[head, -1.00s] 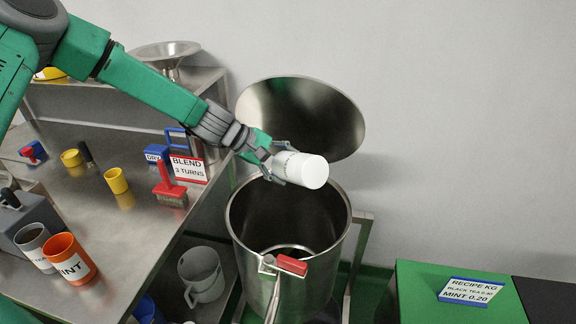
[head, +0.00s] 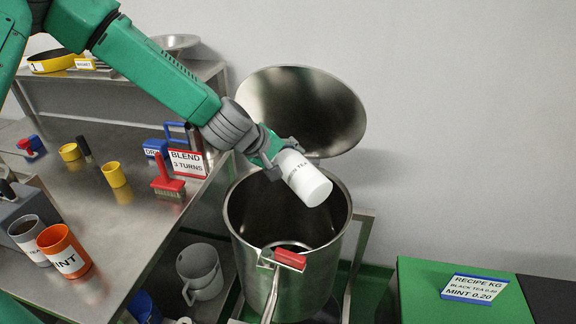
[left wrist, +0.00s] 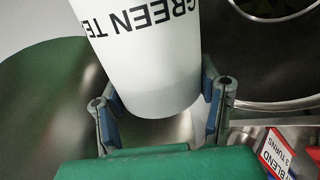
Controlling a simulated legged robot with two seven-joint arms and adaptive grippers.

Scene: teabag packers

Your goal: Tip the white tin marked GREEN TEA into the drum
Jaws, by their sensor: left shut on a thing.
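The white tin (head: 303,177) marked GREEN TEA is held by my left gripper (head: 279,158) above the mouth of the steel drum (head: 290,262). The tin is tilted, its far end pointing down and to the right over the drum's opening. In the left wrist view the tin (left wrist: 145,65) sits between both fingers (left wrist: 163,100), its lettering showing. The drum's round lid (head: 300,108) stands open behind it. No tea is seen falling, and the tin's mouth is not visible. My right gripper is not in view.
A red-handled lever (head: 290,259) is at the drum's front. Left, the steel bench (head: 135,230) holds an orange MINT tin (head: 64,252), a white tin (head: 30,240), a red brush (head: 167,183) and a BLEND sign (head: 188,163). A green cabinet (head: 425,290) stands right.

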